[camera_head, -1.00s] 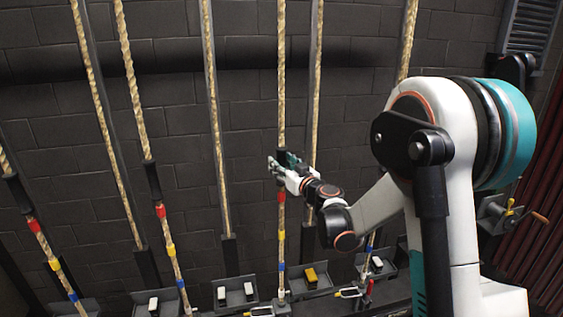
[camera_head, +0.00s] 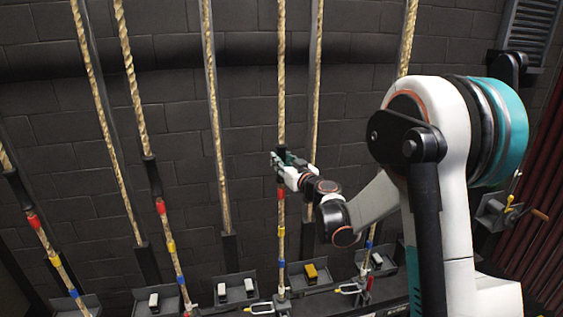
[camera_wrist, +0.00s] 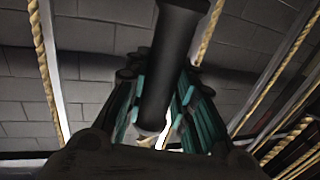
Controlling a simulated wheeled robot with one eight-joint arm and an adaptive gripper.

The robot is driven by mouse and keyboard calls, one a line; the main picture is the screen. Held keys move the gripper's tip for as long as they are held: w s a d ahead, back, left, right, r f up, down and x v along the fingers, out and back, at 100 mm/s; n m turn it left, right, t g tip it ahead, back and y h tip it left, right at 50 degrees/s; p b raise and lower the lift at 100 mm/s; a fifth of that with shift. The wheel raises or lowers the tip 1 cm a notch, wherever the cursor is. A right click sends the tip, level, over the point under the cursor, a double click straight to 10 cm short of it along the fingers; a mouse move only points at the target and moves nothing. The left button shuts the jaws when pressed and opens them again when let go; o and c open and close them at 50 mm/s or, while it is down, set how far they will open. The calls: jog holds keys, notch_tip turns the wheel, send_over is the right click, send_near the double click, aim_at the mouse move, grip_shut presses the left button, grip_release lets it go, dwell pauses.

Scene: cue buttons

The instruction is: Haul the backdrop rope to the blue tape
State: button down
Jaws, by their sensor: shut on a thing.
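My gripper (camera_head: 282,160) is at the middle rope (camera_head: 282,75), on the dark sleeve just above its red tape (camera_head: 281,193). In the wrist view the teal-lined fingers (camera_wrist: 157,115) are shut around a thick black sleeve (camera_wrist: 167,65), which runs up between them. Below the gripper the same rope carries yellow tape (camera_head: 281,232) and blue tape (camera_head: 281,264) near its foot. Which rope is the backdrop rope cannot be told, as no label is readable.
Several other ropes stand along the dark block wall, some with tape bands and black sleeves. A low rail holds small trays with white blocks and one yellow block (camera_head: 311,271). A white-handled lever (camera_head: 348,288) is right of the middle rope's foot. A crank (camera_head: 540,214) is at right.

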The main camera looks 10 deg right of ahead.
aim_at(283, 204)
notch_tip(283, 204, down, 17)
jog(key=b, duration=1.4)
jog(key=shift+r+b, duration=0.15)
jog(key=shift+b, duration=0.2)
jog(key=c, duration=1.3)
grip_release()
jog(key=v, duration=1.2)
